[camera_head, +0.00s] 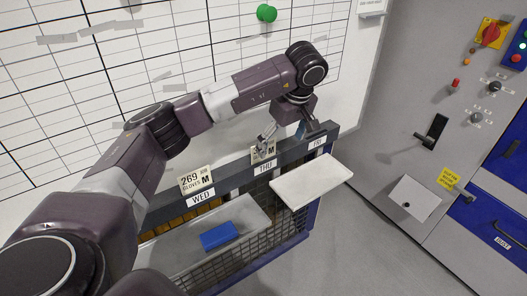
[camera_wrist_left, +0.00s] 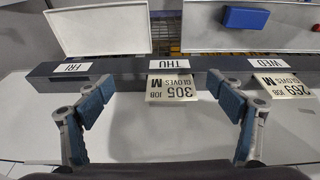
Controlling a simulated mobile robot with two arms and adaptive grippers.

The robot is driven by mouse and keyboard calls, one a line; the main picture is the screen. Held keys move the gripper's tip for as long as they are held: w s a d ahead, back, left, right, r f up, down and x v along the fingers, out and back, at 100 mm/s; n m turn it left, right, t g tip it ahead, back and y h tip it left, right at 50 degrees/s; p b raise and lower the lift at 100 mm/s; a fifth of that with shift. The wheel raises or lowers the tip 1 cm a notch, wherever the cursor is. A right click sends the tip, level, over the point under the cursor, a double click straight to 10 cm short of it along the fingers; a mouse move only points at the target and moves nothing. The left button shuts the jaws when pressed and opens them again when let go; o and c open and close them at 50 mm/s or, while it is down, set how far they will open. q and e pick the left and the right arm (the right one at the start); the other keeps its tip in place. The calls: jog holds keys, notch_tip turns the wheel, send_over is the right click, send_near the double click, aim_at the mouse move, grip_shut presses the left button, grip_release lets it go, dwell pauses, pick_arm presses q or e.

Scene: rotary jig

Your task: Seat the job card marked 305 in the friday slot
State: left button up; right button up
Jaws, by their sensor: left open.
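The job card marked 305 (camera_wrist_left: 176,89) is cream with black print and stands at the slot labelled THU (camera_wrist_left: 169,63). It also shows in the head view (camera_head: 257,155), partly hidden by a finger. The friday slot carries the label FRI (camera_wrist_left: 72,67), also seen in the head view (camera_head: 317,143), with no card showing there. My left gripper (camera_wrist_left: 162,98) is open, its fingers apart on either side of the 305 card and not visibly touching it. In the head view the left gripper (camera_head: 289,138) is over the THU end of the rail. My right gripper is not seen.
A card marked 269 (camera_head: 194,180) stands at the WED label (camera_head: 201,197). White trays (camera_head: 312,183) sit in front of the dark rail, one with a blue block (camera_head: 219,235). A gridded whiteboard (camera_head: 110,60) rises behind. Grey cabinets (camera_head: 440,110) stand at the right.

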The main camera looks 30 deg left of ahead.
pick_arm(q)
jog(key=a+r+y, duration=0.1)
jog(key=a+r, duration=0.2)
jog(key=p+x, duration=0.2)
jog(key=x, duration=0.1)
jog(key=a+p+x, duration=0.1)
jog(key=p+x, duration=0.1)
jog(key=x, duration=0.2)
jog(key=shift+s+r, duration=0.1)
jog(key=shift+r, duration=0.15)
jog(key=shift+a+f, duration=0.15)
jog(key=shift+f, duration=0.15)
jog(key=shift+c, duration=0.7)
jog(key=c, duration=1.1)
